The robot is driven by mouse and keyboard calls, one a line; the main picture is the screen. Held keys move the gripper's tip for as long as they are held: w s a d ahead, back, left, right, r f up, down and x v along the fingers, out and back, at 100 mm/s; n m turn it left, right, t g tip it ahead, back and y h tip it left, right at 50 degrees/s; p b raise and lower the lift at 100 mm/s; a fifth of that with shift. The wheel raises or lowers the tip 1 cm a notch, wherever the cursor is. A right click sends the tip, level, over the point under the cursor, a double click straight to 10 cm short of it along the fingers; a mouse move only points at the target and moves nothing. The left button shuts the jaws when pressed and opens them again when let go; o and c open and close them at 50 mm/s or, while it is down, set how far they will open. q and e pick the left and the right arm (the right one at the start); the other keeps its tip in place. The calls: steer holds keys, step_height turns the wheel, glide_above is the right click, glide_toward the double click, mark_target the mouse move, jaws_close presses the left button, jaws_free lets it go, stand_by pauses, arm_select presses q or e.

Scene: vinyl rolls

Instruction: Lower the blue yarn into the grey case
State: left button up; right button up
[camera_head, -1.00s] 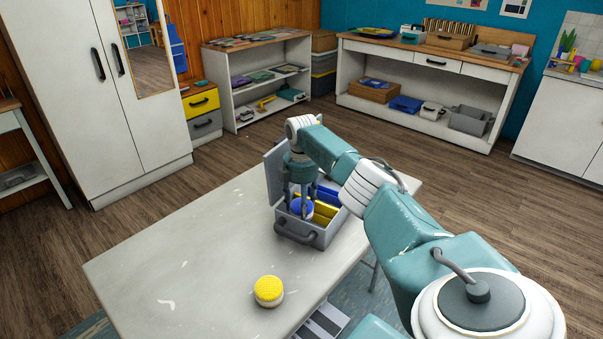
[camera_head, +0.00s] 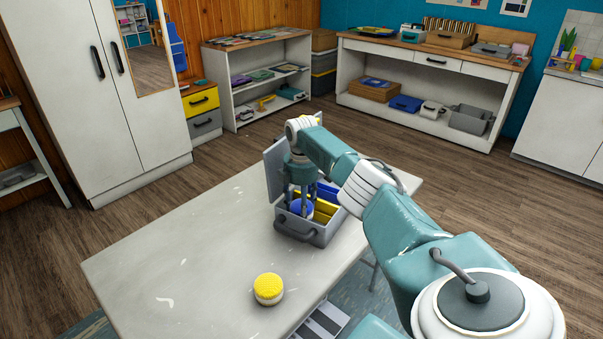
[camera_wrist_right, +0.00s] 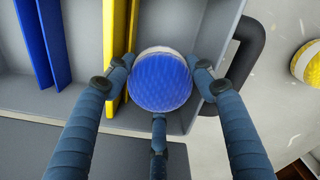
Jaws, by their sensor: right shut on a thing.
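The blue yarn (camera_wrist_right: 160,80) is a round ball with a pale band, and it also shows in the head view (camera_head: 302,207). My right gripper (camera_wrist_right: 160,88) points down with its fingers closed around the yarn. The grey case (camera_head: 306,231) stands open on the table, its lid raised at the back left and its handle at the front. The yarn is in the front compartment of the case, beside a yellow divider (camera_wrist_right: 110,50). Whether it touches the case floor cannot be told. My left gripper is not in view.
A yellow-topped yarn ball (camera_head: 268,289) stands on the pale table (camera_head: 180,270) in front of the case. Blue dividers (camera_wrist_right: 52,40) fill part of the case's far side. The table left of the case is clear.

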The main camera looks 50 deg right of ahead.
steer(key=shift+f+b, duration=0.3)
steer(key=shift+f, duration=0.1)
steer(key=o, duration=1.2)
steer(key=shift+o, duration=0.2)
steer(key=shift+r, duration=0.15)
steer(key=shift+w+r, duration=0.1)
steer(key=shift+r, duration=0.2)
step_height(320, 180, up, 11)
steer(key=shift+r, duration=0.1)
